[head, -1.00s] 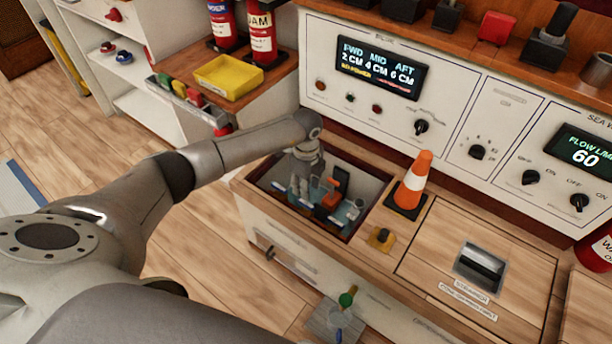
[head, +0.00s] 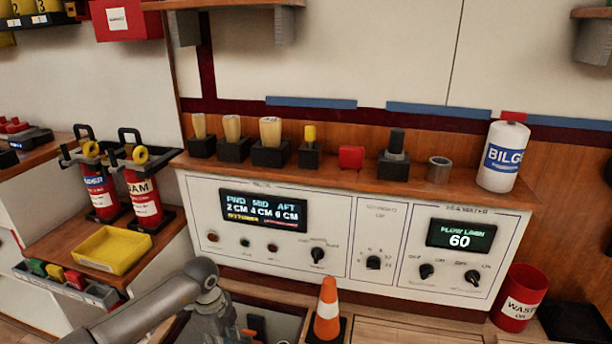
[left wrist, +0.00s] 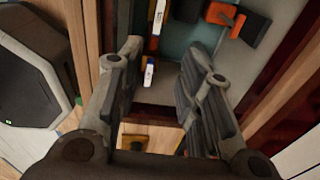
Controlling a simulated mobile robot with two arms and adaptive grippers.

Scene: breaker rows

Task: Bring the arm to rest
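My left arm (head: 150,305) comes in from the lower left in the head view and bends down over the open recess (head: 285,312) in the bench. Its gripper is mostly cut off by the bottom edge there. In the left wrist view my left gripper (left wrist: 163,62) is open, its two fingers apart with nothing held between them. It points into the recess. An orange and black switch (left wrist: 238,20) lies beyond the right finger, and a small white and blue piece (left wrist: 150,72) shows between the fingers. My right gripper is not in view.
An orange cone (head: 327,312) stands right of the recess, close to the control panel (head: 350,240). A yellow tray (head: 112,250) and red extinguishers (head: 143,198) are on the left shelf. A red waste bin (head: 520,298) stands at the right.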

